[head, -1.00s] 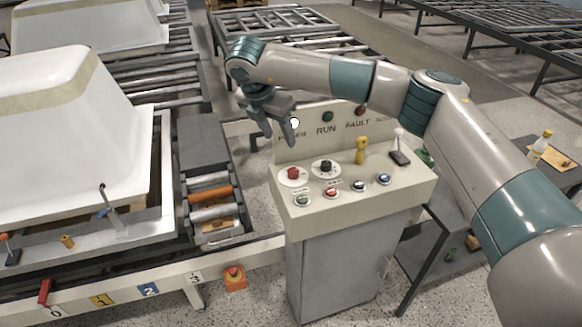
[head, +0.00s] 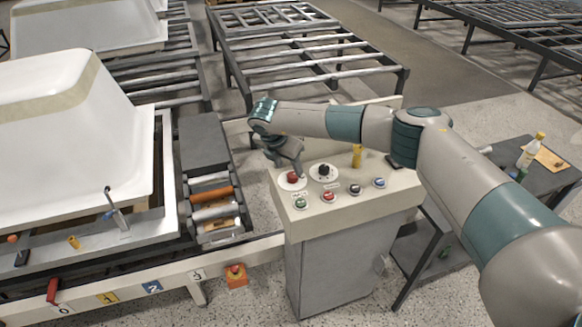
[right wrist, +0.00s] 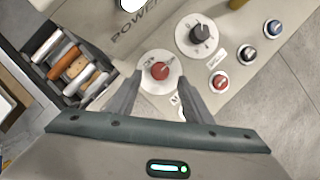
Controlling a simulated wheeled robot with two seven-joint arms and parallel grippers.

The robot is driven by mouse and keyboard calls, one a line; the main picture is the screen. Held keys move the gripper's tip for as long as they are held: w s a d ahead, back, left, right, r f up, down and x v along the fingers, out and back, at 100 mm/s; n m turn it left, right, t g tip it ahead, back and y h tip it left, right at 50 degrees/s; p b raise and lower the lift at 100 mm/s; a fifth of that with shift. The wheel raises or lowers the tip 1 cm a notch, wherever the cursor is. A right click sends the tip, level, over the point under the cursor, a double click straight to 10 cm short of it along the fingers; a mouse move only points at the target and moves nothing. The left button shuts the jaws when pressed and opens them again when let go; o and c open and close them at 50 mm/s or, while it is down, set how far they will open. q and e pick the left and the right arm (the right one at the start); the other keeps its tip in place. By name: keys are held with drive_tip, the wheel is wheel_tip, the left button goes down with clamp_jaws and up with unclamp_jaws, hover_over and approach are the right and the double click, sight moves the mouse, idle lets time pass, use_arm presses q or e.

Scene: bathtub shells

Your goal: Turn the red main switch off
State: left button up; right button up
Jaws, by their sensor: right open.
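The red main switch (head: 292,177) is a red knob on a round white plate at the left of the control panel (head: 345,215). In the right wrist view the red knob (right wrist: 160,71) lies between and just beyond my two fingertips. My right gripper (head: 289,172) is open over the switch, with its fingers (right wrist: 160,85) on either side of the knob's line. I cannot tell whether the fingers touch the plate. My left gripper is not in view.
A black rotary knob (head: 323,171) on a white plate sits right of the switch. Several push buttons, including a green one (head: 300,203), line the panel's front. A yellow part (head: 357,156) stands behind. A conveyor with a white tub shell (head: 65,130) is at left.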

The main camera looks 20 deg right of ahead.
sight(292, 175)
drive_tip(key=shift+p+x, duration=0.6)
drive_tip(key=shift+x, duration=1.65)
drive_tip(key=shift+c, duration=0.7)
drive_tip(key=c, duration=0.9)
